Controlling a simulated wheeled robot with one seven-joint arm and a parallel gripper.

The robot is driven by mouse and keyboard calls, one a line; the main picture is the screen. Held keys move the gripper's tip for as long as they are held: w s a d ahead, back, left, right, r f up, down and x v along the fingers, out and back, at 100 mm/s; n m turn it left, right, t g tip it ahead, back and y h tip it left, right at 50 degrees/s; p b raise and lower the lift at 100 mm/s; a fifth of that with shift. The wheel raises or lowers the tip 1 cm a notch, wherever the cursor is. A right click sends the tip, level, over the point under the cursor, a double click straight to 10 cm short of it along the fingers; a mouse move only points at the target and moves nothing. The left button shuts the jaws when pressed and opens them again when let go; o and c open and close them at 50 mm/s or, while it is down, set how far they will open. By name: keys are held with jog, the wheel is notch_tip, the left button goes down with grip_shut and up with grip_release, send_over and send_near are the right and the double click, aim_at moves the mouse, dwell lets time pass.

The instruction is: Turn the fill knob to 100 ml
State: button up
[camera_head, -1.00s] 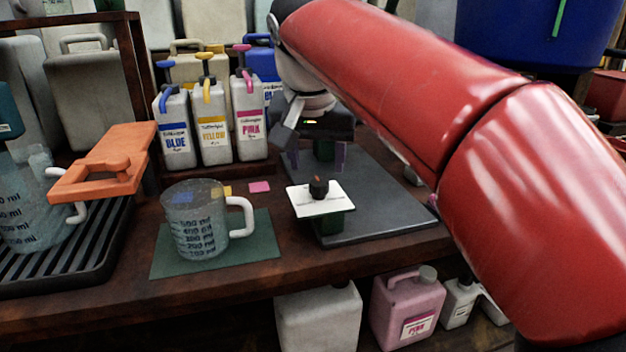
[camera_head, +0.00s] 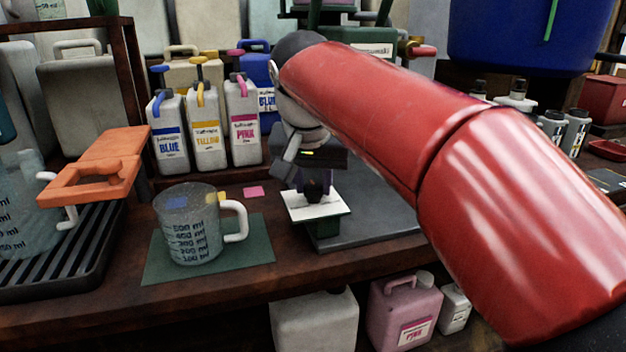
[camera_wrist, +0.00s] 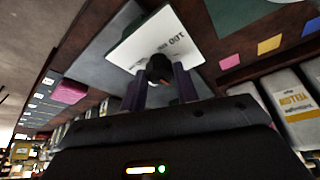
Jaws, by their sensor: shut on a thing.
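The fill knob (camera_head: 316,191) is small and dark and stands on a white plate (camera_head: 336,207) on a green stand. In the wrist view the knob (camera_wrist: 159,68) sits between the two purple-grey fingers of my gripper (camera_wrist: 161,82), which is shut on it. An orange mark shows on the knob. The white plate (camera_wrist: 183,22) has "100" printed on it, upside down in that view; the other markings are hidden or too small to read. In the head view my gripper (camera_head: 315,185) comes from behind the knob, with its fingers partly hidden.
A clear measuring jug (camera_head: 192,235) stands on a green mat (camera_head: 160,263) left of the plate. Blue, yellow and pink dye bottles (camera_head: 207,125) stand behind. An orange clamp-like holder (camera_head: 100,165) and a black drip rack (camera_head: 85,245) are at the left. A dark grey slab (camera_head: 375,235) lies under the stand.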

jog(key=shift+n, duration=0.3)
jog(key=n, duration=0.1)
jog(key=n+y+p, duration=0.1)
jog(key=shift+d+r+n, duration=0.1)
jog(key=shift+d+n, duration=0.1)
jog(key=shift+n, duration=0.1)
jog(key=n+y+p, duration=0.1)
jog(key=n, duration=0.1)
jog(key=n+p, duration=0.1)
jog(key=n, duration=0.1)
jog(key=shift+d+n+g+y, duration=0.15)
jog(key=shift+n+g+y, duration=0.15)
jog(key=shift+y, duration=0.1)
jog(key=n+p, duration=0.1)
jog(key=n, duration=0.2)
jog(key=n+g+y+p, duration=0.1)
jog(key=n, duration=0.2)
jog(key=shift+w+d+g+y, duration=0.15)
jog(key=shift+w+g+y, duration=0.05)
jog(key=shift+g+y, duration=0.1)
jog(key=o, duration=1)
jog(key=shift+c, duration=0.2)
jog(key=p+v, duration=0.1)
jog(key=v, duration=0.6)
jog(key=shift+d+r, duration=0.15)
jog(key=shift+r, duration=0.1)
